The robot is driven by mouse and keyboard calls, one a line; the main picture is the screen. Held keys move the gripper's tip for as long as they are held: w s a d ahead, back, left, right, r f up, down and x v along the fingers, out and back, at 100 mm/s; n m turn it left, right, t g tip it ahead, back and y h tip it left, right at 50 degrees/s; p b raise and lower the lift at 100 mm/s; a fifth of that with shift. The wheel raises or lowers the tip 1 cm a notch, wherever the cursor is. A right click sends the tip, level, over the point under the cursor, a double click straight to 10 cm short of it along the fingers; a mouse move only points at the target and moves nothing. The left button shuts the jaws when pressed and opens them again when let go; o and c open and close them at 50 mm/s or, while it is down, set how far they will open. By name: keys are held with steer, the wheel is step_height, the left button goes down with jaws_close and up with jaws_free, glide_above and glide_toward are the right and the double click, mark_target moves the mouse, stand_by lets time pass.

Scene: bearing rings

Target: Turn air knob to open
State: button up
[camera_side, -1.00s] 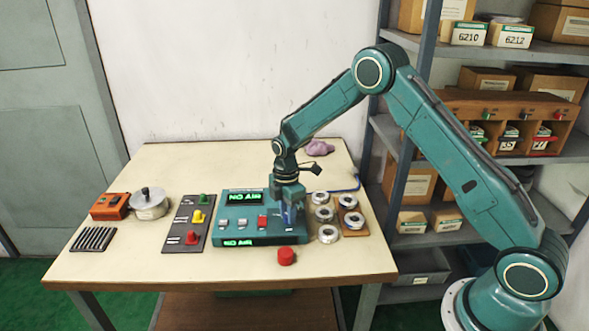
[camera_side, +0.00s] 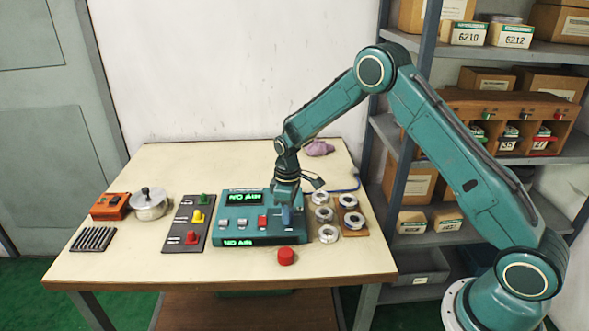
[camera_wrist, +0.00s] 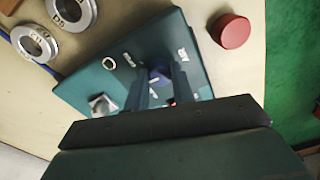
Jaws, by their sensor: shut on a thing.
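The green control panel (camera_side: 232,221) stands on the table, with small switches and a red one on its top. Its upper display (camera_side: 243,198) and front display (camera_side: 240,243) both read "NO AIR" in green. The blue air knob (camera_wrist: 159,74) is at the panel's right part; it also shows in the side view (camera_side: 286,216). My gripper (camera_side: 286,212) points down over it. In the wrist view my gripper (camera_wrist: 162,82) is shut on the knob, one finger on each side. The fingers partly hide the knob and its markings.
A red button (camera_side: 286,257) stands on the table in front of the panel. Several metal rings (camera_side: 328,234) lie to the right, some on a wooden board. A dark plate with coloured knobs (camera_side: 187,224) and a lidded pot (camera_side: 149,204) are to the left.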

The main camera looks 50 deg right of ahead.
steer(key=m, duration=0.4)
steer(key=shift+m, duration=2)
steer(key=o, duration=1)
steer(key=shift+d+r, duration=0.15)
steer(key=shift+r, duration=3.35)
steer(key=shift+d+r, duration=0.15)
steer(key=shift+r, duration=3.3)
steer(key=shift+s, duration=0.1)
